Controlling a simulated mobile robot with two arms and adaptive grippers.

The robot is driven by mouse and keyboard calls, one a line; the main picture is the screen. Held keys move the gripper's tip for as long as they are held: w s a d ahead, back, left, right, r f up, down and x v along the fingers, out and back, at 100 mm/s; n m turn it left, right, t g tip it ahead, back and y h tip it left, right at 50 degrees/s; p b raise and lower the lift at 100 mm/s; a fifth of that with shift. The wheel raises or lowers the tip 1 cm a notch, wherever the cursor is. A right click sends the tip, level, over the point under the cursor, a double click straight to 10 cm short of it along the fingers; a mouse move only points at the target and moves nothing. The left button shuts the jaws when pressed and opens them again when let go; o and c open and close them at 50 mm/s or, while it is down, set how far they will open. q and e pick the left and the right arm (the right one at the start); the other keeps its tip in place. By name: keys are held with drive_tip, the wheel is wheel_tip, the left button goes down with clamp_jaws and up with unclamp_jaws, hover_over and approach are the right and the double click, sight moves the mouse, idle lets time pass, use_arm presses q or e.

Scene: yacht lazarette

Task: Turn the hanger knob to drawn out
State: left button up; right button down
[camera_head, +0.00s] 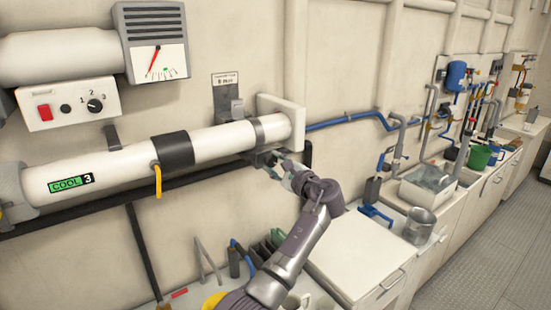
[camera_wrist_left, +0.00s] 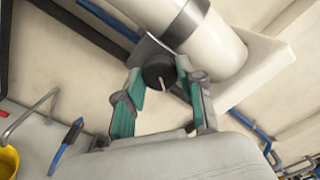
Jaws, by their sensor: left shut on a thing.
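The hanger knob (camera_wrist_left: 158,73) is a round black dial with a white pointer line, under the white pipe (camera_wrist_left: 213,45) in the left wrist view. My left gripper (camera_wrist_left: 162,82) has its teal-padded fingers on either side of the knob, shut on it. In the head view my left gripper (camera_head: 281,170) reaches up under the right end of the white pipe (camera_head: 218,140), and its fingers hide the knob there. A metal hanger bracket (camera_head: 228,102) stands above the pipe under a small label plate (camera_head: 225,81) reading about 0 mm. My right gripper is not in view.
A dial gauge (camera_head: 155,60) and a switch box (camera_head: 68,104) are on the wall at upper left. A yellow lever (camera_head: 157,180) hangs from the pipe. A white cabinet (camera_head: 355,257) and a steel pot (camera_head: 419,225) stand right of my arm. Grey floor is open at far right.

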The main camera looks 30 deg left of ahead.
use_arm(q)
drive_tip(key=m, duration=0.5)
drive_tip(key=shift+r+m, duration=0.1)
drive_tip(key=shift+m, duration=0.2)
drive_tip(key=m, duration=0.4)
drive_tip(key=shift+m, duration=0.4)
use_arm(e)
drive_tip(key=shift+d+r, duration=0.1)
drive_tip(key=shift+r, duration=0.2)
use_arm(q)
drive_tip(key=o, duration=1.2)
drive_tip(key=shift+c, duration=0.2)
drive_tip(key=v, duration=1.2)
drive_tip(key=shift+w, duration=0.1)
